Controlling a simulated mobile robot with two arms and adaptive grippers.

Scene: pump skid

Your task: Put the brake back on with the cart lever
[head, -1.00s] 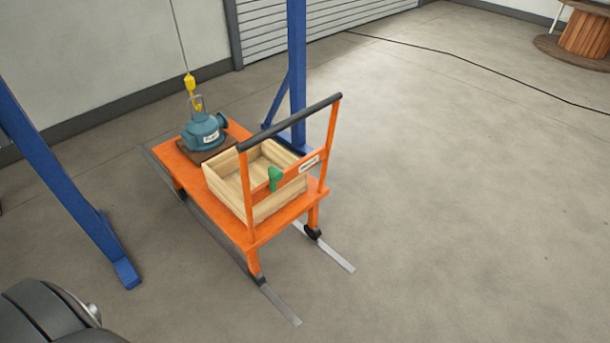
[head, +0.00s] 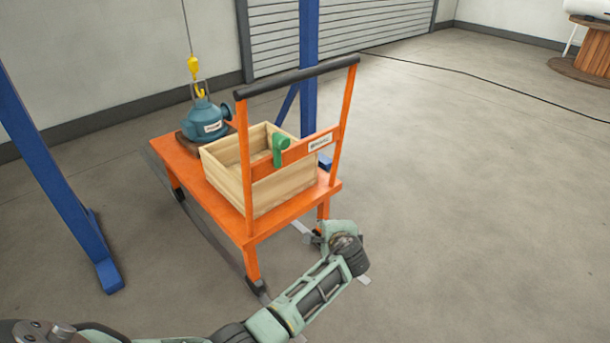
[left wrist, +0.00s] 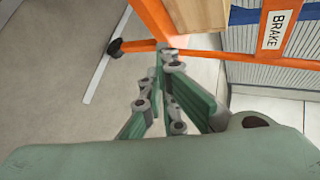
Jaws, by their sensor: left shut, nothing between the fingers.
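The orange cart (head: 285,222) stands on floor rails, with a black-topped push handle (head: 297,77) at its near end. My left gripper (head: 314,238) is shut and empty, low beside the cart's near right leg, below and apart from the lever. The left wrist view shows its closed fingers (left wrist: 166,58) near the orange frame; the lever is out of that view.
A wooden crate (head: 222,179) sits on the cart behind the crossbar. A teal pump (head: 205,122) stands at the far end under a yellow hook (head: 193,66). Blue gantry posts (head: 309,45) rise around the cart.

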